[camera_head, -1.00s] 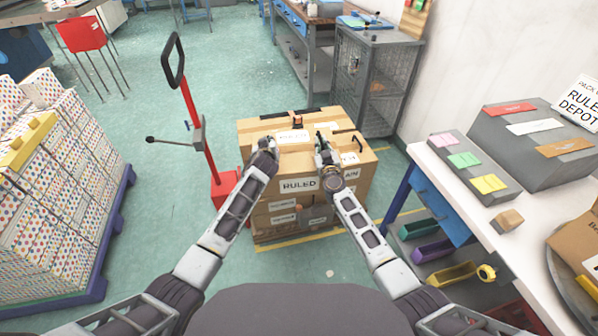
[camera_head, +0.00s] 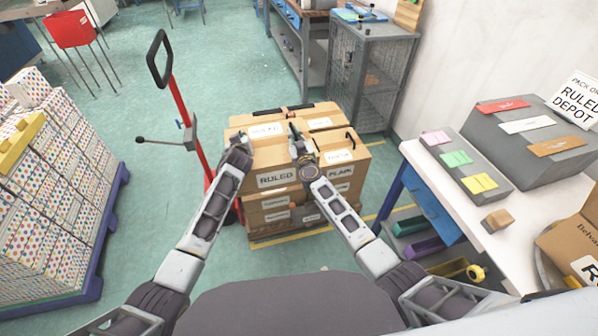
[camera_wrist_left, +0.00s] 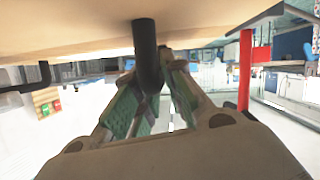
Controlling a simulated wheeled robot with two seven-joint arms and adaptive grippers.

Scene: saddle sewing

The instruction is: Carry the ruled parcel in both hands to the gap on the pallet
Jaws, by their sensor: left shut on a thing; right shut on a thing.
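The ruled parcel (camera_head: 277,180), a brown box with a "RULED" label, is at the front left of the top of a box stack, beside a "PLAIN" box (camera_head: 340,172). My left gripper (camera_head: 240,150) is at the parcel's left and my right gripper (camera_head: 298,140) at its upper right. The left wrist view shows the left fingers (camera_wrist_left: 155,85) shut on a black handle (camera_wrist_left: 147,45) under brown cardboard. What the right fingers hold is too small to see clearly. A pallet edge (camera_head: 258,238) shows under the stack; I cannot make out a gap.
A red-poled truck (camera_head: 176,95) stands behind left. A dark blue pallet (camera_head: 85,285) with dotted boxes (camera_head: 45,230) is at the left. A wire cabinet (camera_head: 370,80) is behind; a white-topped table (camera_head: 455,190) is at the right. Green floor lies between.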

